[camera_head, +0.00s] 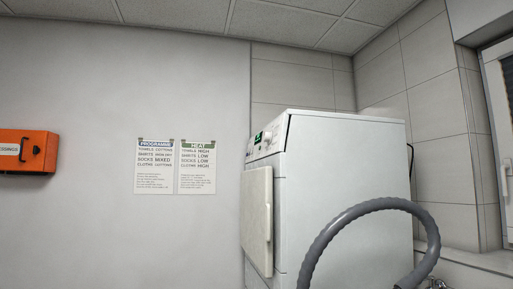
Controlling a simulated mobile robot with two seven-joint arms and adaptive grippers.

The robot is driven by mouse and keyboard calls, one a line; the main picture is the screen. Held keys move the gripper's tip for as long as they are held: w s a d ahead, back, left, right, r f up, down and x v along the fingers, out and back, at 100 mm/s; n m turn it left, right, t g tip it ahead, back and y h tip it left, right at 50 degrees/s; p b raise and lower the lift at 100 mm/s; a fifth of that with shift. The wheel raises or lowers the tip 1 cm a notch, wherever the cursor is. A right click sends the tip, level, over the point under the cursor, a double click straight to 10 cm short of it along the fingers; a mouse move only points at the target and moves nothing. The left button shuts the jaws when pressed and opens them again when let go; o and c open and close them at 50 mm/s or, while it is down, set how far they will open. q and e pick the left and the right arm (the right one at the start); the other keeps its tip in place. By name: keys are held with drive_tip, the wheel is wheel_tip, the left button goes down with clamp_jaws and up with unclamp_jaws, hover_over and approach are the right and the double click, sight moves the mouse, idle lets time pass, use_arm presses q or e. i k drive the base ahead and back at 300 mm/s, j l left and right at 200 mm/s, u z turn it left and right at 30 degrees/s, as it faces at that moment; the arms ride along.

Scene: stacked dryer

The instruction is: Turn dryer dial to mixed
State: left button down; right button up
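The white dryer (345,180) stands right of the middle, seen mostly from its side. Its front faces left and shows at a steep angle. The control panel (266,138) runs along the top of the front, with a small green display (258,138). A round knob that looks like the dial (268,135) sits beside the display; its setting is too small to read. The dryer door (257,220) is below the panel and looks closed or nearly flush. Neither of my grippers shows in this view.
Two posted sheets hang on the left wall: a programme list (155,165) pairing socks with mixed, and a heat list (198,165). An orange box (27,152) is mounted far left. A grey hose (345,222) arches before the dryer's side. A window (497,120) is at right.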

sight(267, 137)
drive_tip(key=i+j+z, duration=0.2)
drive_tip(key=i+j, duration=0.35)
drive_tip(key=i+j+z, duration=0.2)
drive_tip(key=i+j, duration=0.25)
drive_tip(key=j, duration=0.15)
